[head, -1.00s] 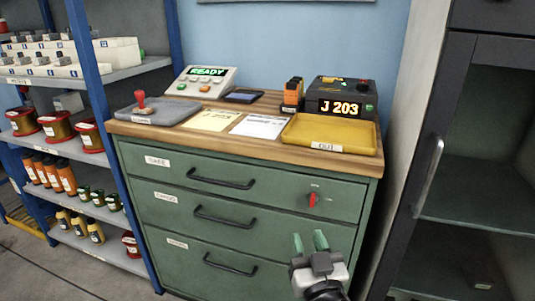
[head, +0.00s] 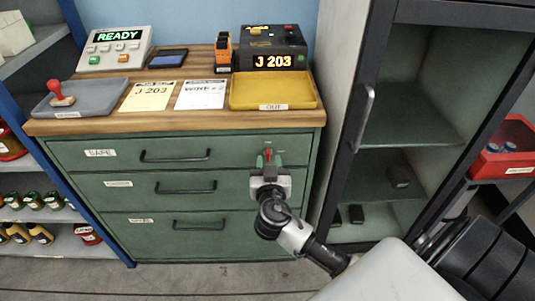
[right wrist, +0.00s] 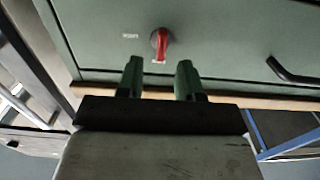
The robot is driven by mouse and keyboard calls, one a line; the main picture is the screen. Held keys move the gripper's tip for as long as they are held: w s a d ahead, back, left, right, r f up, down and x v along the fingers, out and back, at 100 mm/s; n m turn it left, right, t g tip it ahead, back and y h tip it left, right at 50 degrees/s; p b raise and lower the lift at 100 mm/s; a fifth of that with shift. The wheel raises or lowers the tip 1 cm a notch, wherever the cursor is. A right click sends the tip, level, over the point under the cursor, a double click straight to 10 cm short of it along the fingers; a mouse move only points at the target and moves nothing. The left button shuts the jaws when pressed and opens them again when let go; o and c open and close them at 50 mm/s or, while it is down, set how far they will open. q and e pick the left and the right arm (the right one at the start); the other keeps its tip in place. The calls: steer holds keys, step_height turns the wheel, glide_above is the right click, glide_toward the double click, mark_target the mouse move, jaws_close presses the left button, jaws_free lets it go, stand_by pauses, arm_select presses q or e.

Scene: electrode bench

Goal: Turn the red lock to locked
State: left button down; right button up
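The red lock (head: 268,154) is a small red knob at the right end of the green cabinet's top drawer. In the right wrist view the knob (right wrist: 160,42) stands roughly vertical, with one small pale label at its lower end and another off to its left. My right gripper (head: 268,160) is open, its green fingertips pointing at the drawer front. In the right wrist view the fingertips (right wrist: 159,66) are apart with nothing between them, and the knob lies just beyond the gap. The fingers partly cover the knob in the head view. My left gripper is out of view.
The green cabinet's drawers have black bar handles (head: 175,156). On its wooden top stand a grey tray (head: 85,105) with a red stamp, a yellow tray (head: 310,93), papers and a J 203 display box (head: 290,45).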

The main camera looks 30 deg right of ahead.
steer(key=shift+x, duration=1.35)
jaws_close()
